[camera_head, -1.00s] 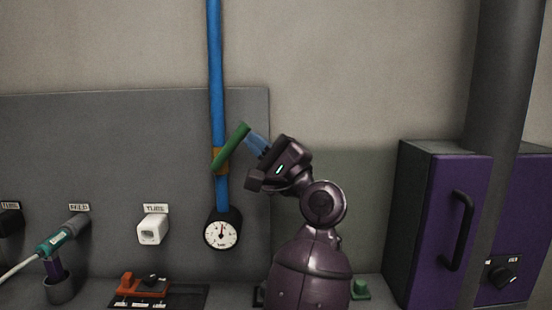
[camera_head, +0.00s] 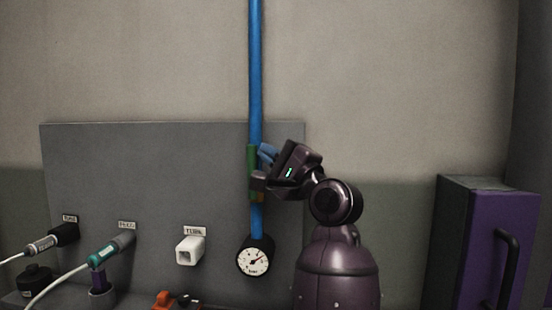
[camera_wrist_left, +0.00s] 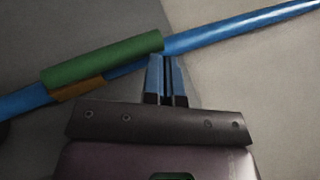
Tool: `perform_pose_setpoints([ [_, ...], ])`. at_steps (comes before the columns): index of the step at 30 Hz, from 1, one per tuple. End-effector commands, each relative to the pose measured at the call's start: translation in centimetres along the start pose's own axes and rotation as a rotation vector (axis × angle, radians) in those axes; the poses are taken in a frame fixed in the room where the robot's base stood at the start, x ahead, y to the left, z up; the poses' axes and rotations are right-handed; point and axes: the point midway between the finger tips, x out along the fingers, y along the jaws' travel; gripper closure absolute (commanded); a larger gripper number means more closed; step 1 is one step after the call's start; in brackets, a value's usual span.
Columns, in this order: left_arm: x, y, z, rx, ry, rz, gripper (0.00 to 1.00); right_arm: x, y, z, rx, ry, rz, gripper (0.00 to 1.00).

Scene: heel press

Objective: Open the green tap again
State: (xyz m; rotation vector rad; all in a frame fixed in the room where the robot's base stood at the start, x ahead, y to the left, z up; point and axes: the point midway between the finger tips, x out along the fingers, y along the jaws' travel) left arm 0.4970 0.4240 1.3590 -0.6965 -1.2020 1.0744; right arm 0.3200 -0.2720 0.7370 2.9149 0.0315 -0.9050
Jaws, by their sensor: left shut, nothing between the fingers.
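The green tap handle (camera_head: 252,160) lies upright, in line with the blue pipe (camera_head: 256,70), on an orange-brown valve body that is partly hidden by my gripper. In the left wrist view the green handle (camera_wrist_left: 100,60) runs along the pipe (camera_wrist_left: 240,32). My left gripper (camera_head: 266,154) is at the right side of the handle. Its blue fingers (camera_wrist_left: 166,62) are shut and empty, close beside the handle's end; I cannot tell if they touch. The round gauge (camera_head: 254,258) below has its needle toward the upper right. My right gripper is out of view.
A grey wall panel (camera_head: 150,165) stands behind the pipe. A white socket (camera_head: 189,250), a teal plug (camera_head: 105,252) with a cable and a black plug are at the left. A purple cabinet (camera_head: 485,250) with a black handle stands at the right.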

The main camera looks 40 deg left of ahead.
Motion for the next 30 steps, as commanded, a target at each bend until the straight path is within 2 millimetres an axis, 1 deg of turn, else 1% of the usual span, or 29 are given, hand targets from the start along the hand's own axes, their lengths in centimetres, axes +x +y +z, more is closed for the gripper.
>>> perform_pose_setpoints([
  [6, 0.4, 0.0, 0.3, -0.001, -0.004, 0.0, 1.0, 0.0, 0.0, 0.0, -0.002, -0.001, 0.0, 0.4],
  [21, 0.4, -0.1, 0.5, -0.002, -0.007, -0.001, 1.0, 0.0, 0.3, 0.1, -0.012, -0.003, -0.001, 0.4],
  [26, -0.3, -0.2, 0.3, -0.001, -0.006, -0.001, 1.0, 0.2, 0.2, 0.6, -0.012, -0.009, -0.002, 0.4],
  [30, -1.5, -0.6, 0.1, 0.002, -0.005, -0.001, 1.0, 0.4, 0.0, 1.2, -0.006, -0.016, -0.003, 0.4],
])
